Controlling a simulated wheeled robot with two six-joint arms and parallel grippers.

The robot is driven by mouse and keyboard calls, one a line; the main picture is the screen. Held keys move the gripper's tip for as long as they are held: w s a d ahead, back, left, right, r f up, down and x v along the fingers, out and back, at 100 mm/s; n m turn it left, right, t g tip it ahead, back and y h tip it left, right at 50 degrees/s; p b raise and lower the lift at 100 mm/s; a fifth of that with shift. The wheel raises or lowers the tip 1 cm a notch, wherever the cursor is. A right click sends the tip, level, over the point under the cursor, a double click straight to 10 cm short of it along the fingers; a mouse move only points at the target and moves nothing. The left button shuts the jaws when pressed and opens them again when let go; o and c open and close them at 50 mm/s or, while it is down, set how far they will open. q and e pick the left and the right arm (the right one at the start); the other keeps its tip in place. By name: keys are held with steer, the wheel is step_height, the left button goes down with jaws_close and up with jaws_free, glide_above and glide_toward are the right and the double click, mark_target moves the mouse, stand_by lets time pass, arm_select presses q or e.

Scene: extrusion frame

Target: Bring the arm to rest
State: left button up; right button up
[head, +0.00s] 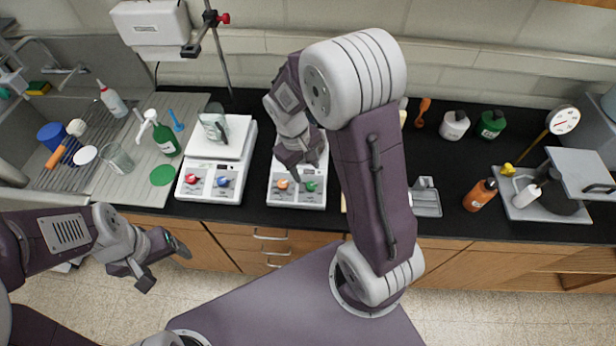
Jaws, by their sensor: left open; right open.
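My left gripper (164,268) hangs in front of the counter, over the floor by the cabinet doors. Its jaws are open and nothing is between them. My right gripper (301,166) is over the right-hand white device with an orange knob (283,184) and a green knob (310,186). Its jaws are open, and I see nothing held. My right arm crosses the middle of the view and hides part of that device and the counter behind it. Whether the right fingertips touch the device cannot be told.
A similar white device (216,180) with red and blue knobs stands to the left, holding a small glass vessel. A sink with a drainboard (138,185), bottles and a brush lies further left. Bottles, a grey tray (427,203) and a gauge (563,120) stand right. The black counter (450,180) has some free room.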

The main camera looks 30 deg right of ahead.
steer(key=shift+r, duration=0.35)
steer(key=shift+f, duration=0.15)
